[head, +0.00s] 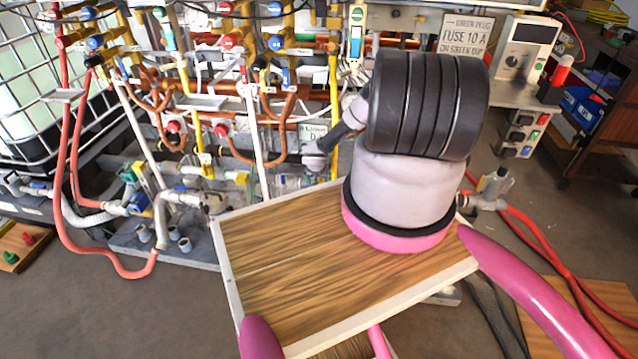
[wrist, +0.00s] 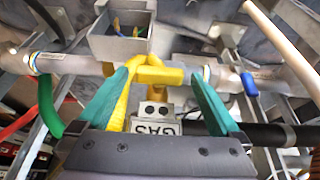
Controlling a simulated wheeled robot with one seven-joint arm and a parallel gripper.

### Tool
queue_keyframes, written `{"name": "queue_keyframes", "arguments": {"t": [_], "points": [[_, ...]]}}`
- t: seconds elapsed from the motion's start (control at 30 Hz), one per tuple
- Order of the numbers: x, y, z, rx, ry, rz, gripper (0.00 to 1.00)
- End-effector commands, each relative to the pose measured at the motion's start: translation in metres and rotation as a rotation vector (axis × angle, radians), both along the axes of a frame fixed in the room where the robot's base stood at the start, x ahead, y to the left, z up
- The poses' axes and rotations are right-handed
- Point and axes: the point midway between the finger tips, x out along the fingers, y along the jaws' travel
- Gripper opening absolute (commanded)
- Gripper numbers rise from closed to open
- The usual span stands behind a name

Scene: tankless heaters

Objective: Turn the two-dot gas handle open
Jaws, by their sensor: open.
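The gas valve's yellow handle (wrist: 157,76) shows in the middle of the wrist view, in front of a pale horizontal pipe. Below it is a small grey block (wrist: 154,109) with two black dots, and under that a white GAS label (wrist: 156,128) that reads upside down. My gripper (wrist: 160,80) is open, with one teal finger left and one right of the yellow handle. I cannot tell whether either finger touches it. In the head view my arm covers part of the rig, and I cannot make out this handle or the fingertips there.
A grey open box with wires (wrist: 122,40) sits just above the handle in the wrist view. A blue lever (wrist: 249,84) is on the right and a green hose (wrist: 47,105) on the left. In the head view, red hoses (head: 70,200) hang at the left of the pipe rig.

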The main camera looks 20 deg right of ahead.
Motion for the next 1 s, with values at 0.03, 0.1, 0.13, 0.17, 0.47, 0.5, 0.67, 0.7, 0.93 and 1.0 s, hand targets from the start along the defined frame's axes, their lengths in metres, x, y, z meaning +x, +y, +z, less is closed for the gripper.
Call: {"name": "queue_keyframes", "arguments": {"t": [0.03, 0.1, 0.13, 0.17, 0.47, 0.5, 0.67, 0.7, 0.93, 1.0], "points": [[0.0, 0.0, 0.0, 0.0, 0.0, 0.0, 1.0], [0.0, 0.0, 0.0, 0.0, 0.0, 0.0, 0.89], [0.0, 0.0, 0.0, 0.0, 0.0, 0.0, 0.77], [0.0, 0.0, 0.0, 0.0, 0.0, 0.0, 0.66], [0.0, 0.0, 0.0, -0.008, 0.006, 0.0, 0.22], [0.0, 0.0, 0.0, -0.015, 0.009, 0.0, 0.22], [0.003, 0.003, 0.001, -0.063, 0.039, 0.004, 0.22], [0.003, 0.003, 0.001, -0.084, 0.051, 0.004, 0.22], [0.007, 0.009, 0.001, -0.228, 0.143, 0.008, 0.22], [0.008, 0.01, 0.0, -0.278, 0.176, 0.007, 0.22]]}}
